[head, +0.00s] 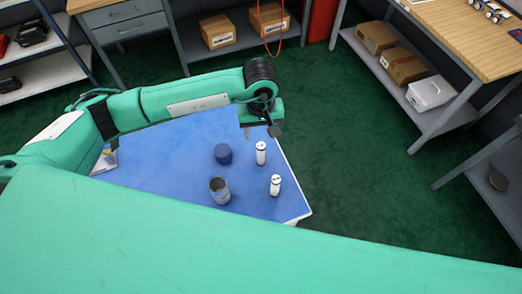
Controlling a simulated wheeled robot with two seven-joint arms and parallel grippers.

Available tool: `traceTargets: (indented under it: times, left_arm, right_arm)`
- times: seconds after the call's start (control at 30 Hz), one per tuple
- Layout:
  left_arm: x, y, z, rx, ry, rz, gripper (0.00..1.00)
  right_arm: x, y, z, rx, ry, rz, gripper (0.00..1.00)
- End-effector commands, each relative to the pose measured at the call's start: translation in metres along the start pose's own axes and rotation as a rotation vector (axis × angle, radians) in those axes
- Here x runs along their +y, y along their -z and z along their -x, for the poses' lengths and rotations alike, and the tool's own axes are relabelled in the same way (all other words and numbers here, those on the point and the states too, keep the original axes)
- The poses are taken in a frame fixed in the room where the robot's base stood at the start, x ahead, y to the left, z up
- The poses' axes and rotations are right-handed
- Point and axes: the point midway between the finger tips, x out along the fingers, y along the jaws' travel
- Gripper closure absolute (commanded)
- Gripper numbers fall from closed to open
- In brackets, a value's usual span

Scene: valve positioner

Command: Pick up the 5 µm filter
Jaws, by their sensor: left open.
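The far white cylinder (261,155) is near the table's right side, and the near white cylinder (275,186) stands closer to the front right corner. Their markings are too small to read, so I cannot tell which is the 5 µm filter. My left gripper (259,129) is open and empty, above and just beyond the far cylinder in the picture. My right gripper is not in view.
Green floor lies right of the table.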

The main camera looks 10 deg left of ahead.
Motion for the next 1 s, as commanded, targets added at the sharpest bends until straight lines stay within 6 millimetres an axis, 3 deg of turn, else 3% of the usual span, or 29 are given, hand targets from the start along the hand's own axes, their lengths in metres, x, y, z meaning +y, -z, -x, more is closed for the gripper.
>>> traceTargets:
  times: [0.13, 0.4, 0.73, 1.0]
  left_arm:
    - [0.001, -0.001, -0.020, -0.003, -0.001, 0.001, 0.47]
    - [0.001, 0.001, -0.036, -0.003, 0.000, 0.002, 0.47]
    - [0.002, 0.004, -0.075, -0.002, 0.000, 0.001, 0.47]
    - [0.002, 0.004, -0.081, 0.000, -0.001, 0.000, 0.47]
  right_arm:
    - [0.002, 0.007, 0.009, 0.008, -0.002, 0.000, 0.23]
    - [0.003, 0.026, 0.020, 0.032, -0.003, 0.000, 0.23]
    - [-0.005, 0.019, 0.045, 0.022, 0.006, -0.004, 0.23]
    - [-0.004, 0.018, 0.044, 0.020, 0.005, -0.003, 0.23]
